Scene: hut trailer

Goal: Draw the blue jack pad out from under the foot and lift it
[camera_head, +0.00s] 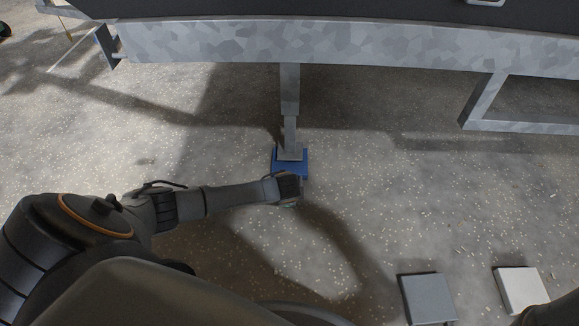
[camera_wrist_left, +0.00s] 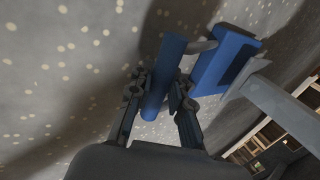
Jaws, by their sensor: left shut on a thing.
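The blue jack pad (camera_head: 305,164) lies on the ground under the grey foot (camera_head: 290,154) of the trailer's leg. In the left wrist view the blue pad (camera_wrist_left: 224,58) has a grey link to a blue bar handle (camera_wrist_left: 172,55). The foot plate (camera_wrist_left: 240,84) sits at the pad's far side; I cannot tell whether they touch. My left gripper (camera_head: 290,186) is at the pad's near edge in the head view. In the left wrist view its fingers (camera_wrist_left: 159,92) are shut on the handle. My right gripper is not in view.
The trailer's galvanised beam (camera_head: 350,42) runs above the leg, with a grey step frame (camera_head: 520,127) to the right. A grey slab (camera_head: 428,299) and a white slab (camera_head: 521,289) lie at lower right. The speckled ground in front of the pad is mostly clear.

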